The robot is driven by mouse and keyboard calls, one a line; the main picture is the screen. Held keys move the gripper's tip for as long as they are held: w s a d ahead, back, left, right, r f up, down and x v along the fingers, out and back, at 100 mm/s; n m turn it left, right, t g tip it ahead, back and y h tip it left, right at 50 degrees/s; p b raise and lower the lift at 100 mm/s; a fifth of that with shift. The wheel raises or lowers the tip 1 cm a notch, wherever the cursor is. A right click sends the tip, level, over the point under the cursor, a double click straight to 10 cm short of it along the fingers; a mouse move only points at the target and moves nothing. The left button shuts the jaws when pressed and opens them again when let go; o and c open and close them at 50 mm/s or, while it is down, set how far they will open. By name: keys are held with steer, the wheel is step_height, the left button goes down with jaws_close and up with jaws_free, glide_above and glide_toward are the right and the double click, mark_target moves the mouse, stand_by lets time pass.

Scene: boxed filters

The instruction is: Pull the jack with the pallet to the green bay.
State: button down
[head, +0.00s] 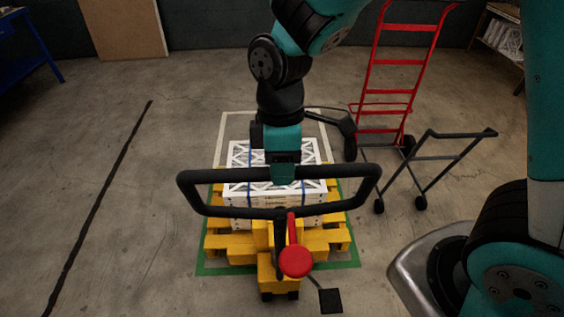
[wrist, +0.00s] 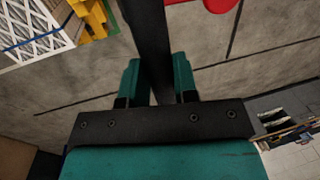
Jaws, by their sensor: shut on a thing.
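The yellow pallet jack (head: 278,273) faces me in the head view, with a black loop handle (head: 190,192) and a red round part (head: 296,261) at its front. My gripper (head: 283,174) is shut on the top bar of the handle; in the wrist view the black bar (wrist: 150,40) runs between its teal fingers. The yellow pallet (head: 325,238) carries white boxed filters (head: 240,155) with blue straps. The green bay outline (head: 213,268) shows in front of the pallet and along its sides; the rest is hidden under the load.
A white floor outline (head: 222,130) lies behind the load. A red hand truck (head: 400,62) and a dark wheeled cart frame (head: 430,165) stand to the right. A blue table (head: 45,45) is at the far left. The floor around the black line (head: 100,205) at left is clear.

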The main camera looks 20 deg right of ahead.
steer(key=c, duration=0.9)
jaws_free()
steer(key=shift+r, duration=0.1)
steer(key=w+d+r+b, duration=0.1)
steer(key=w+r, duration=0.2)
steer(key=r, duration=1.4)
steer(key=shift+w, duration=0.15)
steer(key=s+f+m+t+y+b, duration=0.2)
steer(key=s+f+m+y+b, duration=0.1)
steer(key=s+f+m, duration=0.4)
steer(key=s+d+f, duration=0.1)
steer(key=s+f, duration=0.2)
steer(key=s, duration=0.3)
steer(key=shift+s+m+y+b, duration=0.3)
steer(key=shift+s, duration=0.1)
